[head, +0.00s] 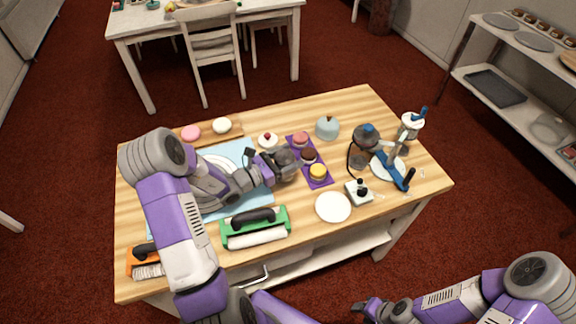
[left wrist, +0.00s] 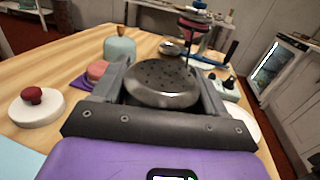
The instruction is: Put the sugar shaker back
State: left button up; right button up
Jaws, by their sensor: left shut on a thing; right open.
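The sugar shaker shows in the left wrist view as a grey metal dome with small holes (left wrist: 163,80), between the two fingers of my left gripper (left wrist: 165,92). My left gripper (head: 284,160) is shut on it over the middle of the wooden table, just left of the purple mat. In the head view the fingers and wrist cover much of the shaker, and its lower part is hidden in the wrist view. My right gripper (head: 366,308) is open and empty, low in front of the table and away from everything on it.
Small cakes, one of them yellow (head: 318,172), stand on the purple mat (head: 322,184). A white plate (head: 333,207), a switch box (head: 360,193) and a blue-handled stand (head: 402,180) are to the right. A green-framed tool (head: 284,222) lies in front; a pale blue dome (head: 327,128) stands behind.

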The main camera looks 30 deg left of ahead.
pick_arm(q)
jog(key=shift+f+b, duration=0.3)
jog(key=shift+f, duration=1.15)
jog(key=shift+f, duration=0.1)
jog(key=o, duration=1.2)
jog(key=shift+f, duration=0.1)
jog(key=shift+o, duration=0.2)
jog(key=shift+r, duration=0.25)
jog(key=p+v, duration=0.1)
jog(key=v, duration=1.1)
jog(key=shift+f+p, duration=0.1)
jog(key=shift+p, duration=0.25)
